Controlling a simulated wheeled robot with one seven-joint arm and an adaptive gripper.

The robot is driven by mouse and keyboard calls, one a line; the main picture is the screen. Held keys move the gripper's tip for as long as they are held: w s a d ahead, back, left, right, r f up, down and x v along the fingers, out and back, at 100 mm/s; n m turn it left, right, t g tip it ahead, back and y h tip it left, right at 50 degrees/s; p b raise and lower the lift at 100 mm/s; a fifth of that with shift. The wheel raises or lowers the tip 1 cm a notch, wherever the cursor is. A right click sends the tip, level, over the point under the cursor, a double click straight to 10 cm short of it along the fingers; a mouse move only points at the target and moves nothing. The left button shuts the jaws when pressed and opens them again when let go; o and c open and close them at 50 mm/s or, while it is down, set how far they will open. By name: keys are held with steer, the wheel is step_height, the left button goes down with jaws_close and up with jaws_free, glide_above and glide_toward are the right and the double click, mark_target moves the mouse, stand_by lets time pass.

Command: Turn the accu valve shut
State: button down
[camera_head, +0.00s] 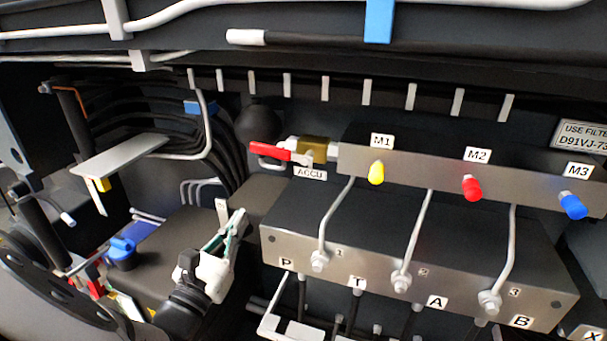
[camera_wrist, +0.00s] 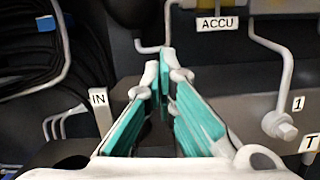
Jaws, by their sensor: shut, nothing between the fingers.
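The accu valve has a red lever handle (camera_head: 270,151) on a brass body (camera_head: 314,149), at the left end of the upper steel manifold in the head view. The lever points left, roughly in line with the manifold. The white ACCU label (camera_head: 310,174) is just below it and shows in the wrist view (camera_wrist: 218,23); the lever itself is not visible there. My gripper (camera_head: 240,217) is below and left of the valve in the head view, pointing up and right, apart from the lever. Its green-padded fingers (camera_wrist: 163,62) are shut and empty.
The upper manifold (camera_head: 430,177) carries yellow, red and blue caps. Bent steel pipes run down from it to the lower block (camera_head: 345,262). Black hoses and a bent grey pipe (camera_head: 207,125) are left of the valve.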

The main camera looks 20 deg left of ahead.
mark_target(280, 154)
steer(key=w+d+r+b, duration=0.1)
steer(key=w+r+b, duration=0.1)
steer(key=w+r, duration=0.4)
steer(key=shift+f+x, duration=0.3)
steer(key=shift+x, duration=1.05)
steer(key=shift+w+r, duration=0.1)
steer(key=shift+a+r+m, duration=0.1)
steer(key=shift+r+m, duration=0.2)
steer(key=shift+m, duration=0.2)
